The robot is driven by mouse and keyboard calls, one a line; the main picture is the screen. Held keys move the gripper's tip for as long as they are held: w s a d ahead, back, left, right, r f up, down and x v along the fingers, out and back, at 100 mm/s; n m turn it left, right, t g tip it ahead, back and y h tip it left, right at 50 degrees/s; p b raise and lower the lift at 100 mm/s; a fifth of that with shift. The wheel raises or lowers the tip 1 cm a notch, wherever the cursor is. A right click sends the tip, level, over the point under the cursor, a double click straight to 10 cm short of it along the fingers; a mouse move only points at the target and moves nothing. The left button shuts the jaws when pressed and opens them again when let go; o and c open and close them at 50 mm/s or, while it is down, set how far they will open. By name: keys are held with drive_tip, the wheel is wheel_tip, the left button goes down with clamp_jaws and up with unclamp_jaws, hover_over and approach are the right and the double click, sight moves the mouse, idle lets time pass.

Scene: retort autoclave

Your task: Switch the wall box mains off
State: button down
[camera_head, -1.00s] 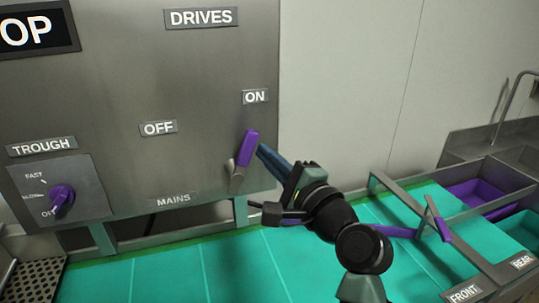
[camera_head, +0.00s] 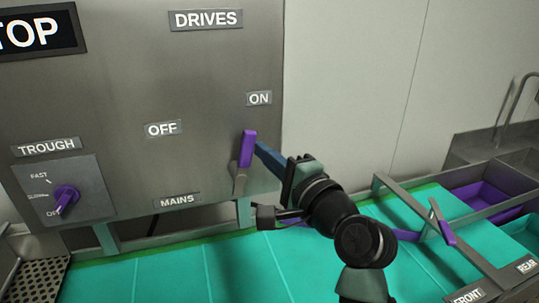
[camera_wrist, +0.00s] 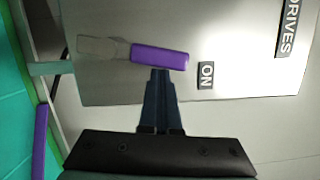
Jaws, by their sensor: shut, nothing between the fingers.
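The wall box (camera_head: 110,110) is a grey metal panel with DRIVES, ON, OFF and MAINS labels. Its mains lever has a purple handle (camera_head: 248,149) on a grey arm and stands upright, just below the ON label (camera_head: 259,98). The OFF label (camera_head: 163,129) is to its left. My gripper (camera_head: 262,150) is shut and empty, its blue fingertips at the right side of the handle. In the wrist view the fingertips (camera_wrist: 161,72) meet the edge of the purple handle (camera_wrist: 160,56); I cannot tell if they touch.
A purple TROUGH knob (camera_head: 64,198) is at the lower left of the panel. A green conveyor bed (camera_head: 180,265) lies below. At right are a purple-tipped lever (camera_head: 443,225) on a frame and a purple bin (camera_head: 485,193).

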drive_tip(key=n, duration=0.1)
drive_tip(key=a+n, duration=0.1)
drive_tip(key=a+r+n, duration=0.1)
drive_tip(key=shift+s+g, duration=0.3)
drive_tip(key=shift+s, duration=0.05)
drive_tip(key=shift+s+a+f+n+g+h+b, duration=0.2)
drive_tip(key=shift+a+n+h, duration=0.25)
drive_tip(key=shift+a+n, duration=0.65)
drive_tip(key=shift+s+a+r+n+g+h, duration=0.15)
drive_tip(key=shift+s+a+n+h, duration=0.4)
drive_tip(key=shift+n, duration=0.95)
drive_tip(key=shift+s+a+f+n+g+h+b, duration=0.15)
drive_tip(key=shift+a+n+h, duration=0.15)
drive_tip(key=shift+a+n, duration=0.85)
drive_tip(key=shift+d+n, duration=0.15)
drive_tip(key=shift+n, duration=0.1)
